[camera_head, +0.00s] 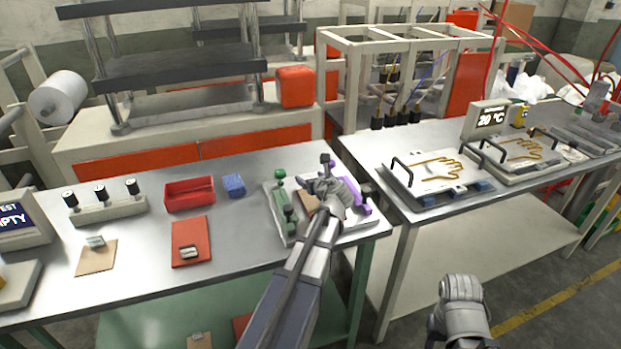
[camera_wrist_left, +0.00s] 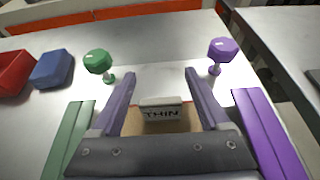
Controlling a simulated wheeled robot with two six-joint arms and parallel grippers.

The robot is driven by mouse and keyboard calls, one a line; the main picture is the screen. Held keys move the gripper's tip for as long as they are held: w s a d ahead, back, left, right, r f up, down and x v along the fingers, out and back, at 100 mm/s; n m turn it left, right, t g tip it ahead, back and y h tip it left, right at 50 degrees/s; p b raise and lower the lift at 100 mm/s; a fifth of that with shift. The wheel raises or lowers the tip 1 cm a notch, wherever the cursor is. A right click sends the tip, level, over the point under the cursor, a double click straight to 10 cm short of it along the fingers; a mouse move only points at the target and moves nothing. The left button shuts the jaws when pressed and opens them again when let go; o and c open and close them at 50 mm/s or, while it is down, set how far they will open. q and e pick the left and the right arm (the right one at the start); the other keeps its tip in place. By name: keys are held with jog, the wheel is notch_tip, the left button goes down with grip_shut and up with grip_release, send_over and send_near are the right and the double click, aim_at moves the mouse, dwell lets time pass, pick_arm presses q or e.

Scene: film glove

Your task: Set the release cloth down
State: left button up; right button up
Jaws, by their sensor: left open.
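A tan sheet, which may be the release cloth (camera_wrist_left: 178,125), lies between my left gripper's fingers in the left wrist view, with a small block marked THIN (camera_wrist_left: 161,113) on or at it. In the head view a tan-brown edge (camera_head: 308,203) shows beside the gripper. My left gripper (camera_head: 326,172) is open over a tray between a green bar (camera_head: 282,207) and a purple bar (camera_head: 358,196). Its fingers (camera_wrist_left: 158,73) stand apart, either side of the block. Contact cannot be told. My right gripper's fingers do not show.
A red bin (camera_head: 190,194) and blue block (camera_head: 234,185) are left of the tray. A red sheet (camera_head: 191,254) and another tan sheet (camera_head: 96,262) lie left, each with a small weight. Green (camera_wrist_left: 97,62) and purple (camera_wrist_left: 222,50) knobs stand beyond the fingers.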

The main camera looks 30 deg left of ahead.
pick_arm(q)
jog(key=p+v, duration=0.4)
jog(key=v, duration=0.7)
jog(key=shift+s+d+r, duration=0.1)
jog(key=shift+s+d, duration=0.2)
jog(key=shift+r, duration=0.1)
